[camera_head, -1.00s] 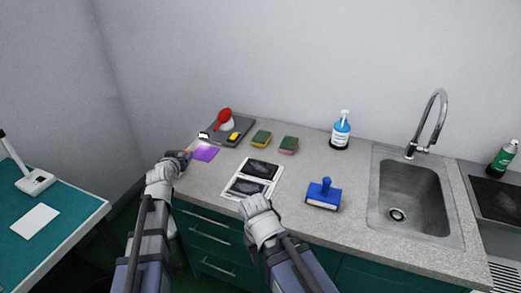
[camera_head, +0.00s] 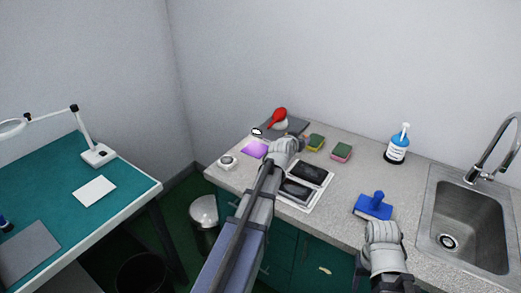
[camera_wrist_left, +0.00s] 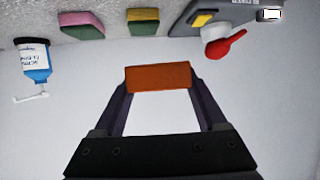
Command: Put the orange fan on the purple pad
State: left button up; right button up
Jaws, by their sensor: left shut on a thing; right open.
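The purple pad (camera_head: 254,149) lies flat on the counter near its left back corner, with nothing seen on it. My left gripper (camera_head: 288,143) is to the right of the pad in the head view, in front of the grey tray. In the left wrist view, my left gripper (camera_wrist_left: 160,80) is shut on an orange block-like thing, the orange fan (camera_wrist_left: 158,77), held between its fingertips. The head view hides the fan behind the hand. My right gripper (camera_head: 381,230) is open near the counter's front edge, by the blue brush; its fingertips are hard to see.
Two sponges (camera_head: 341,152), a two-panel black pad (camera_head: 310,172), a blue brush (camera_head: 374,206), a blue bottle (camera_head: 397,146) and a sink (camera_head: 470,225) are rightward. A white round item (camera_head: 228,162) sits at the left corner.

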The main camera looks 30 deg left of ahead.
aim_at(256, 149)
pick_arm(q)
jog(key=w+a+n+y, duration=0.2)
jog(key=a+y, duration=0.1)
jog(key=a, duration=1.7)
jog(key=shift+g, duration=0.3)
jog(key=f+b, duration=1)
jog(key=shift+s+d, duration=0.2)
jog(key=shift+d, duration=0.05)
jog(key=shift+r, duration=0.15)
